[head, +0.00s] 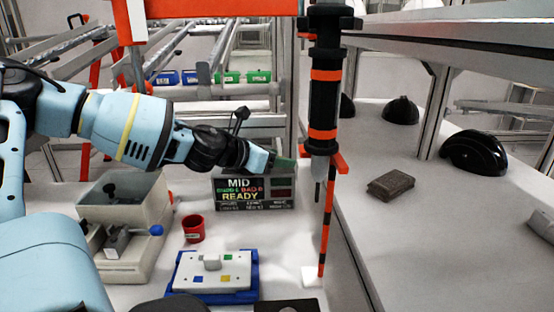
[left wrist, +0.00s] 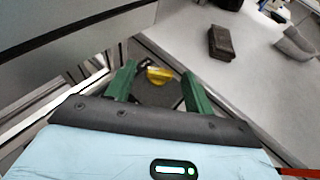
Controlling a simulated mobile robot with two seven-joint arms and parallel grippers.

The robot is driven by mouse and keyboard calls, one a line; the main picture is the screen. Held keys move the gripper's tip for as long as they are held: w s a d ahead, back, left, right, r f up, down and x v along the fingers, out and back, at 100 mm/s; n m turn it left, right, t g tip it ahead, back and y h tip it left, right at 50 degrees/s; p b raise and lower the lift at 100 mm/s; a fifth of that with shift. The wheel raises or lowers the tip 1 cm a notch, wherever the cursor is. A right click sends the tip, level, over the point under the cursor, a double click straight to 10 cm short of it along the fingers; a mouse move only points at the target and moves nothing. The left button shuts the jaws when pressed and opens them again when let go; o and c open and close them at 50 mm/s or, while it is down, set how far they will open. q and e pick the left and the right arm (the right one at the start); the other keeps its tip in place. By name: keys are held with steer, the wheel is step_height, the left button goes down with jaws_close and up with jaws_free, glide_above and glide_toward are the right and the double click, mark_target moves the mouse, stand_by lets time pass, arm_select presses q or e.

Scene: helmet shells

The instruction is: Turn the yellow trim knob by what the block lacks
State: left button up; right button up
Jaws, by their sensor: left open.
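My left gripper (head: 282,162) reaches in from the left, over the top of a dark display box (head: 228,203) whose sign reads "MID" and "READY". In the left wrist view its two green fingers (left wrist: 160,71) stand apart, open and empty. A yellow knob (left wrist: 159,76) shows between and beyond the fingertips, on a dark surface; I cannot tell how far away it is. The knob does not show in the head view. A white block (head: 211,263) with a raised grip and small green, yellow and blue squares sits in a blue tray (head: 215,296). My right gripper is not in view.
A red cup (head: 193,229) stands left of the display box. A grey-white machine with a blue-ended lever (head: 155,230) is further left. A black and orange tool (head: 325,85) hangs to the right. A brown block (head: 391,185) and black shells (head: 474,153) lie on the right-hand table.

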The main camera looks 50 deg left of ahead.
arm_select(q)
steer(key=c, duration=1)
steer(key=shift+d+n+y, duration=0.1)
steer(key=shift+n+y, duration=0.4)
steer(key=shift+y, duration=0.1)
steer(key=o, duration=1)
steer(key=shift+r, duration=0.1)
